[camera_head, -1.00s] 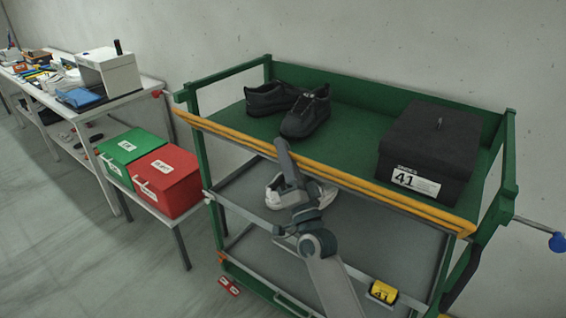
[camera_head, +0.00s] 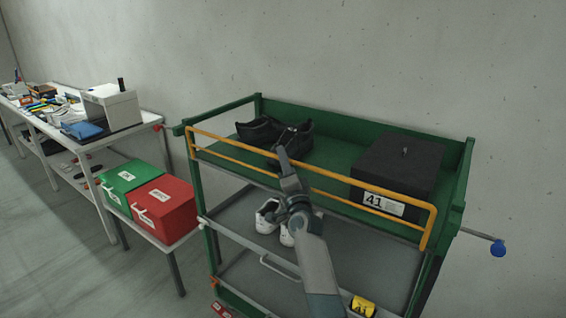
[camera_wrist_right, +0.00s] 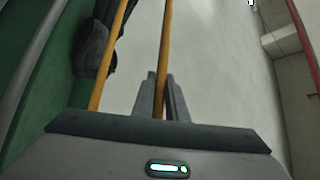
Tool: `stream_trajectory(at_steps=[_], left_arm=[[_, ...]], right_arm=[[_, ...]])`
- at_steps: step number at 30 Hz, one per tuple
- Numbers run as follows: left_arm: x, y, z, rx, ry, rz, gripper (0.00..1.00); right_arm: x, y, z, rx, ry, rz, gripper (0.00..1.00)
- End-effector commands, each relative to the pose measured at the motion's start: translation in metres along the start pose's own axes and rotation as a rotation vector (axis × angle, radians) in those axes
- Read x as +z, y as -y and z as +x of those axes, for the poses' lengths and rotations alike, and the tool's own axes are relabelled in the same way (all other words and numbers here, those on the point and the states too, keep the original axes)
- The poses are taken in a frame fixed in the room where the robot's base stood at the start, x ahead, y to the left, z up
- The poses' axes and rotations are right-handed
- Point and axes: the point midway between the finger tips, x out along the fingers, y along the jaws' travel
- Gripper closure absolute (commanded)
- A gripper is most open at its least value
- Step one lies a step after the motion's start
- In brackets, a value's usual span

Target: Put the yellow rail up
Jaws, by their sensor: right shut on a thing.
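The yellow rail (camera_head: 345,178) stands raised along the front edge of the green cart's top shelf (camera_head: 335,165), with its two long bars one above the other. My right gripper (camera_head: 284,153) is at the middle of the rail, its arm rising from below in front of the cart. In the right wrist view, the fingers (camera_wrist_right: 161,98) are shut on one yellow bar (camera_wrist_right: 165,50); the other bar runs to the left of it. My left gripper is not in view.
Black shoes (camera_head: 258,131) and a black box (camera_head: 395,165) labelled 41 stand on the top shelf behind the rail. White shoes (camera_head: 267,216) are on the shelf below. A blue-knobbed rod (camera_head: 498,248) sticks out at right. Green (camera_head: 121,183) and red boxes (camera_head: 165,208) stand left.

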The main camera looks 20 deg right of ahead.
Motion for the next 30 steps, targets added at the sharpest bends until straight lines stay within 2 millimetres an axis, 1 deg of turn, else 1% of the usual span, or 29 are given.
stream_trajectory(at_steps=[1,6,18,19,20,21,30], left_arm=[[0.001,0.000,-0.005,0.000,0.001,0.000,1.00],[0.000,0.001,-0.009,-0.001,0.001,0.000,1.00],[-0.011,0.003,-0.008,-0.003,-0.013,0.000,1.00],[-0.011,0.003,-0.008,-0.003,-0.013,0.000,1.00],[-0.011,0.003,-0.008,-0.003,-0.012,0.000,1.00],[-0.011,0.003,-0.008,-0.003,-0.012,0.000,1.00],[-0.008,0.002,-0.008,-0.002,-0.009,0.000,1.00]], right_arm=[[-0.002,-0.003,0.005,0.018,0.000,0.013,1.00],[-0.004,-0.009,0.014,0.041,-0.001,0.037,1.00],[-0.004,-0.012,0.015,0.048,-0.001,0.041,1.00],[-0.004,-0.012,0.015,0.048,-0.001,0.041,0.80],[-0.004,-0.012,0.015,0.048,-0.001,0.040,0.73],[-0.004,-0.012,0.015,0.047,-0.001,0.040,0.69],[-0.004,-0.009,0.016,0.043,-0.002,0.040,0.69]])
